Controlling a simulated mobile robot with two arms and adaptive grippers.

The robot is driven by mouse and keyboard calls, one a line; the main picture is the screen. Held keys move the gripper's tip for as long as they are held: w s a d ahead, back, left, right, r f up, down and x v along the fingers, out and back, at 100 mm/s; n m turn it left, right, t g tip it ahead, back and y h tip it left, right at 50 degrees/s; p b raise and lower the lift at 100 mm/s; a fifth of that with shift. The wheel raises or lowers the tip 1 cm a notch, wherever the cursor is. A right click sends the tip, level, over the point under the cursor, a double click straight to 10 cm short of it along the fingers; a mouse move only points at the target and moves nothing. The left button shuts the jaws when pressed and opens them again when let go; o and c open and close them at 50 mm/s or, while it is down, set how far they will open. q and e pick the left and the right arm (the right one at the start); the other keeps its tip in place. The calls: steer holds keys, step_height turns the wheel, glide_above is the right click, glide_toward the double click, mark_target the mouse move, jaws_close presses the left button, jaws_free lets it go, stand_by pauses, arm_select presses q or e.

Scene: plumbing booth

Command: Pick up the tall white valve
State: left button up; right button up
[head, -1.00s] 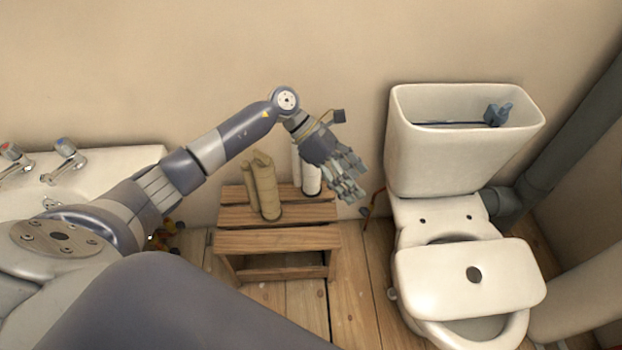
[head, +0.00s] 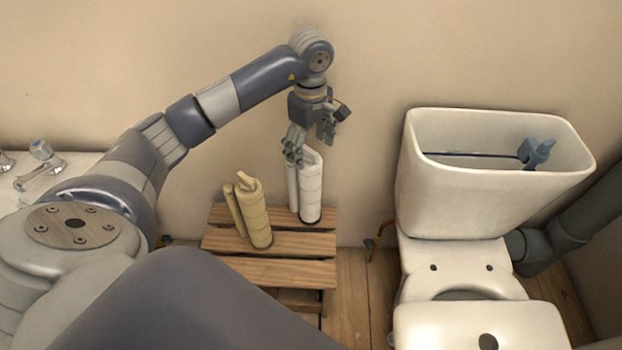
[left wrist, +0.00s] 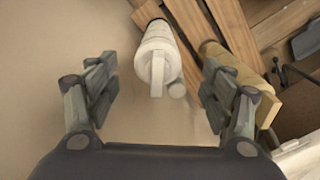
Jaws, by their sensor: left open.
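The tall white valve (head: 310,190) stands upright on a slatted wooden stool, at its back right. In the left wrist view the white valve (left wrist: 157,55) shows end-on, between the open fingers and beyond their tips. My left gripper (head: 312,152) points down at the top of the white valve, open and empty. In the left wrist view its fingers (left wrist: 155,85) are spread on either side, apart from the valve. In the head view the fingers partly hide the valve's top. My right gripper is in neither view.
A tan valve-like part (head: 253,215) stands on the stool (head: 290,272), left of the white valve; it also shows in the left wrist view (left wrist: 240,82). A toilet with an open cistern (head: 490,205) stands at the right. The wall (head: 400,60) is close behind.

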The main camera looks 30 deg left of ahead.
mark_target(311, 165)
arm_select(q)
step_height(311, 165, down, 7)
steer(key=shift+w+r+b, duration=0.1)
steer(key=shift+w+b, duration=0.05)
steer(key=shift+b, duration=0.6)
steer(key=shift+f, duration=0.3)
steer(key=shift+a, duration=0.1)
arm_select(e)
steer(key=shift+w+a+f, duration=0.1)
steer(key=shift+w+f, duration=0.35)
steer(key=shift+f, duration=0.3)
arm_select(q)
jaws_close()
steer(key=shift+r, duration=0.15)
